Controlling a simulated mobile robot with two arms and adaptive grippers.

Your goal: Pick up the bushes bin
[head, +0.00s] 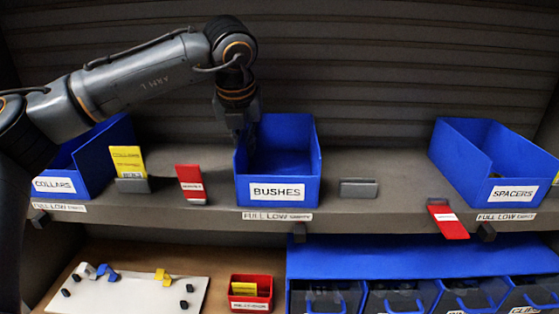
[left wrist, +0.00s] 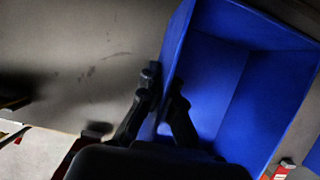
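The bushes bin (head: 309,165) is an open blue bin with a white BUSHES label, standing on the grey shelf at the middle of the head view. It also fills the right of the left wrist view (left wrist: 245,95). My left gripper (head: 238,128) reaches down from above at the bin's left wall, toward the back. In the left wrist view its two dark fingers (left wrist: 166,88) stand close together on either side of that wall, one outside and one inside, and look shut on it. No parts show inside the bin. My right gripper is in neither view.
On the shelf (head: 390,165), the collars bin (head: 98,150) stands left and the spacers bin (head: 515,160) right. A white board (head: 130,285) and a red tray (head: 251,303) lie below.

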